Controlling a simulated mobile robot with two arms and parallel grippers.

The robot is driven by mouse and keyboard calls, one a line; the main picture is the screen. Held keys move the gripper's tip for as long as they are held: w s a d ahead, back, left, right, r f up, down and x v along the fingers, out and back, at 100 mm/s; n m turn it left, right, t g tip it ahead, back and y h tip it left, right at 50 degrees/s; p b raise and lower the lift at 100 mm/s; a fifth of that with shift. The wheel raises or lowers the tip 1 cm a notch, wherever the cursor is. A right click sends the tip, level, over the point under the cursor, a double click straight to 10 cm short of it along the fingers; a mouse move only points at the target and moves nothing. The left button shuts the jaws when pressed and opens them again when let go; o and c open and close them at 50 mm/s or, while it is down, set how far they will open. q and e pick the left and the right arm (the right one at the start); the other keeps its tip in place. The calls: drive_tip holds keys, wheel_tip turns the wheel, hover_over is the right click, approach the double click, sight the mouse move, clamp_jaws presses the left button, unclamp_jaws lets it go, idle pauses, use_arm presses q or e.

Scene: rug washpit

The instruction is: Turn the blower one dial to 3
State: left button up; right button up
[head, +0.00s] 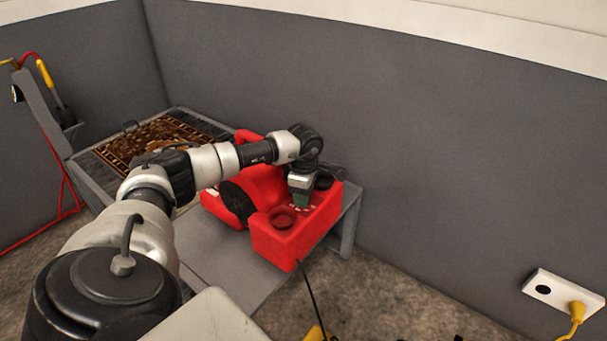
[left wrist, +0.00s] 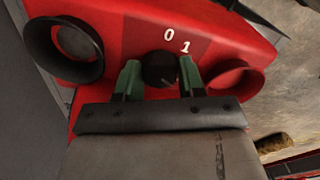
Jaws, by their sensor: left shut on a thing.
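The red blower (head: 285,245) sits on a grey bench at the centre of the head view. Its top panel fills much of the left wrist view (left wrist: 120,35), with white marks 0 and 1 above a black dial (left wrist: 158,69). My left gripper (head: 301,199) points down onto this panel. In the left wrist view its green fingers (left wrist: 160,80) stand on either side of the dial and are shut on it. I cannot tell which mark the dial points to. The gripper hides the dial in the head view. My right gripper is not in view.
A black ring (left wrist: 62,48) and a red ring (left wrist: 235,82) flank the dial. A grey wall stands close behind the blower. A wall socket (head: 545,290) with a yellow plug (head: 577,310) is at right.

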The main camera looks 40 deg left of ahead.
use_arm(q)
drive_tip(key=shift+m, duration=0.5)
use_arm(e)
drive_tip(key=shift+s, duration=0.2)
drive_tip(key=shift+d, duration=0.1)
use_arm(q)
drive_tip(key=o, duration=0.9)
drive_tip(key=shift+r, duration=0.25)
wheel_tip(320, 180, up, 2)
drive_tip(key=shift+r+p, duration=0.2)
drive_tip(key=shift+p, duration=0.25)
wheel_tip(320, 180, up, 8)
drive_tip(key=shift+p, duration=0.75)
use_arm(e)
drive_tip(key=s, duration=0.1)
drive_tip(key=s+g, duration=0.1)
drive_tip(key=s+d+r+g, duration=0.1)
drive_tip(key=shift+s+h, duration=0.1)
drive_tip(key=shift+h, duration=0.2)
